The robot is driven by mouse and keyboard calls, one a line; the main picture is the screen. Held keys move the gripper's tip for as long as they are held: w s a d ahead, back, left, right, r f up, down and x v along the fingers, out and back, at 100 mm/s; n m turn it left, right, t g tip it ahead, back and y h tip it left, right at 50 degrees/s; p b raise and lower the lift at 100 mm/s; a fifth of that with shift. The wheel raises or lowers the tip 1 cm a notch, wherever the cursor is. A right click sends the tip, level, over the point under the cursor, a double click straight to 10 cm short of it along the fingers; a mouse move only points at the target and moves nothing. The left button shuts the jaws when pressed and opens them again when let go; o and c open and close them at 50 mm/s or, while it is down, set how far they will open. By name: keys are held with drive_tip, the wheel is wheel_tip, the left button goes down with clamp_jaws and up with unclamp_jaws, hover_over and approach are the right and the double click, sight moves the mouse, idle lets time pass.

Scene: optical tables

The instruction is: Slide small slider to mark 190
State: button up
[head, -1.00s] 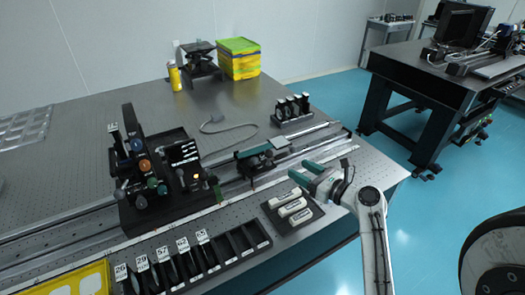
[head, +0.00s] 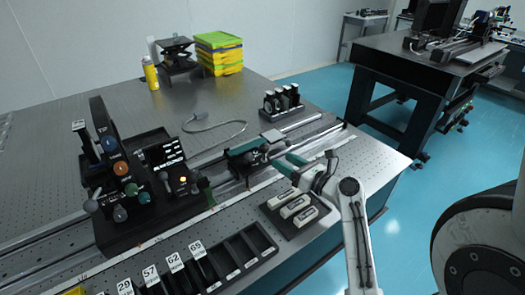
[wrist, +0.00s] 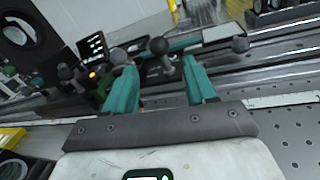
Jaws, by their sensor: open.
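The small slider (head: 240,166) is a dark carriage with a teal top, sitting on the rail (head: 330,133) right of the large black carriage. In the wrist view its teal top (wrist: 200,37) and dark ball knobs (wrist: 158,46) show just beyond my fingers. My gripper (head: 285,164) is open, with teal fingers apart, and is just right of the slider in the head view.
The large black carriage (head: 125,232) with knobs and a panel stands left on the rail. A tray of white blocks (head: 275,220) and a numbered slot rack (head: 245,278) lie in front. A mount holder (head: 265,115) and a loose cable (head: 215,128) are behind.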

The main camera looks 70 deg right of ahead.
sight(264, 149)
drive_tip(key=x, duration=0.9)
drive_tip(key=shift+w, duration=0.2)
drive_tip(key=shift+c, duration=0.5)
drive_tip(key=shift+f, duration=0.1)
clamp_jaws()
